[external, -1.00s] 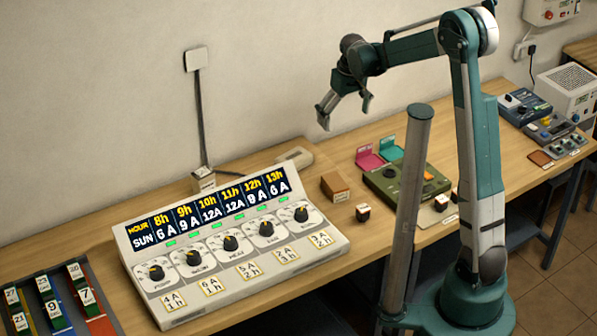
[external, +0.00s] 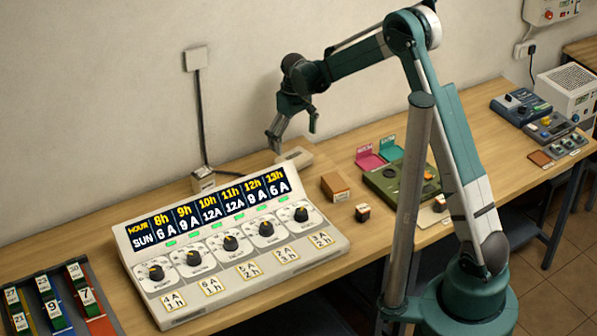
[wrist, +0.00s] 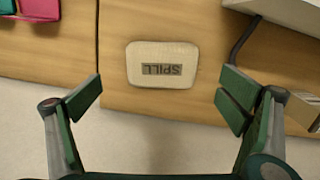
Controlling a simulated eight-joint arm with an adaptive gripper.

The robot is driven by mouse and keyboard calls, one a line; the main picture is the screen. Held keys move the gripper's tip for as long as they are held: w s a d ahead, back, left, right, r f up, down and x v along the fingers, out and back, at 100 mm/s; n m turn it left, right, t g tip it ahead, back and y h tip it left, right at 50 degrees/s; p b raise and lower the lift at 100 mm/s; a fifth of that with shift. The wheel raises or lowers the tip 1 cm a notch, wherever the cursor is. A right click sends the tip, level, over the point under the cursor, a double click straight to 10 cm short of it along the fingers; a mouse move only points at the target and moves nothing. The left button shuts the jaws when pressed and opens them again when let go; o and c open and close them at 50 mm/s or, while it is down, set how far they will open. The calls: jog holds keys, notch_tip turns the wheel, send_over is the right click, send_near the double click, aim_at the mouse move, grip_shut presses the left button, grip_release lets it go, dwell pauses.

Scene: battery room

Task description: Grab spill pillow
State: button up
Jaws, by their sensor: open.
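The spill pillow (wrist: 162,52) is a beige, rounded flat pad with a dark label reading SPILL, upside down in the wrist view. It lies on the wooden bench near its wall edge. In the external view the pillow (external: 294,157) is behind the display panel, partly hidden by the panel and my gripper. My gripper (external: 294,138) is above the pillow, fingers pointing down. In the wrist view my gripper (wrist: 160,97) is open and empty, with the pillow between and a little beyond the two green fingertips.
The panel with dials (external: 235,245) stands in front of the pillow. A cable runs down the wall to a small box (external: 203,180) at left.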

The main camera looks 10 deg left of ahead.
aim_at(294, 156)
jog(key=shift+f, duration=1.25)
jog(key=shift+s+a+f, duration=0.1)
jog(key=shift+s+f, duration=0.05)
jog(key=shift+f, duration=2.45)
jog(key=c, duration=1)
